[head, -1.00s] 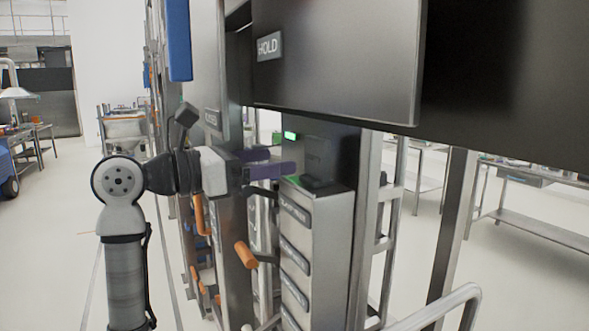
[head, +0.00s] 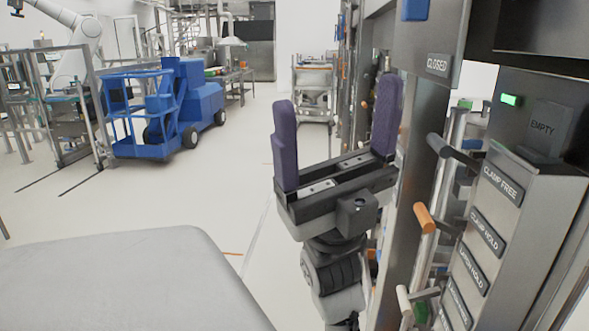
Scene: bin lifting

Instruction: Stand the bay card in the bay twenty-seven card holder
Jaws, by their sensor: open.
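A dark card reading EMPTY (head: 543,128) stands upright, leaning slightly back, on top of the grey steel column (head: 545,195) at the right. It seems to rest in a dark holder at its lower edge, but the slot itself is too dark to make out. No number twenty-seven is legible. My gripper (head: 338,105) is left of the column, clear of the card. Its two purple fingers point up and stand wide apart, with nothing between them.
The column's front has label plates, including CLAMP FREE (head: 502,183) and CLAMP HOLD (head: 486,233). A dark handle (head: 455,153) and an orange-tipped handle (head: 425,217) stick out beside my gripper. A CLOSED sign (head: 438,65) hangs above.

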